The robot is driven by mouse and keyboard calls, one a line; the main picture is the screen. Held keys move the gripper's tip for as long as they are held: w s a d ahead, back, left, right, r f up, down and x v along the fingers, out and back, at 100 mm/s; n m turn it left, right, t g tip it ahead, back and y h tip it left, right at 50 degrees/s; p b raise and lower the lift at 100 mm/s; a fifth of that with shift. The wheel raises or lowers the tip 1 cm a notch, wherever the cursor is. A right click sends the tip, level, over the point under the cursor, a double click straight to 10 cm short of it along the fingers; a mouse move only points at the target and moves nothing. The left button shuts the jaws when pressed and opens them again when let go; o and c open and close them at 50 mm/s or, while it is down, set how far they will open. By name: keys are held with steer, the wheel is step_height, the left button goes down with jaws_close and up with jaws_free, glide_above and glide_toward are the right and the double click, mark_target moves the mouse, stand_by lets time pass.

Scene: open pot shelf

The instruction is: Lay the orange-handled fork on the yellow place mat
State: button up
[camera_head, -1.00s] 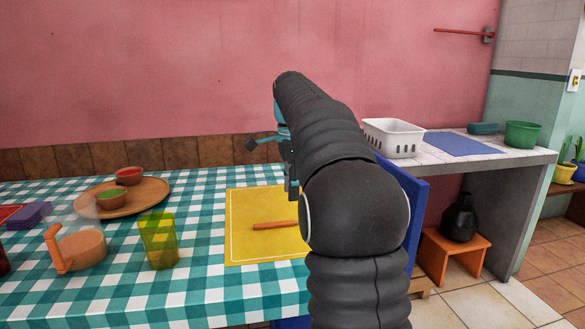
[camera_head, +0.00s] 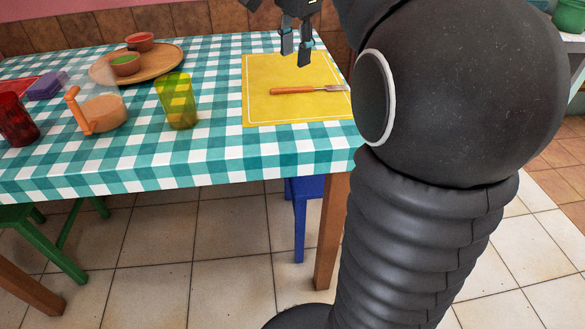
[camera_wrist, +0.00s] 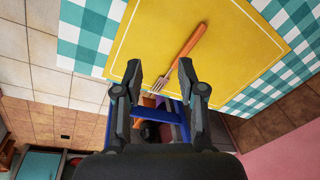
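The orange-handled fork (camera_head: 307,90) lies flat on the yellow place mat (camera_head: 262,109), its handle to the left and its metal tines to the right. In the wrist view the fork (camera_wrist: 182,52) also shows on the mat (camera_wrist: 225,70), tines towards the gripper. My gripper (camera_head: 295,60) is open and empty, above the mat's far part and apart from the fork. In the wrist view its two fingers (camera_wrist: 159,78) stand well apart with nothing between them.
Left of the mat stand a yellow-green glass (camera_head: 177,102) and a jug with an orange handle (camera_head: 98,112). A wooden tray (camera_head: 136,68) with small bowls is behind them. A red glass (camera_head: 17,120) is at far left. A blue chair (camera_head: 305,200) is under the checked table's front edge.

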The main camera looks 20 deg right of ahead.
steer(key=s+a+f+n, duration=0.2)
steer(key=s, duration=0.1)
steer(key=s+a+f+n+t, duration=0.1)
steer(key=s+a+n, duration=0.1)
steer(key=s, duration=0.2)
steer(key=s+a+f+n, duration=0.2)
steer(key=s+n, duration=0.1)
steer(key=shift+s+a+f+t, duration=0.15)
steer(key=shift+f+t, duration=0.2)
steer(key=shift+t, duration=0.05)
steer(key=s+a+f+n+t, duration=0.2)
steer(key=s+a+f+n, duration=0.1)
steer(key=s+f+n, duration=0.4)
steer(key=s+f, duration=0.3)
steer(key=f, duration=0.1)
steer(key=shift+s+a+f+n, duration=0.35)
steer(key=shift+n, duration=0.05)
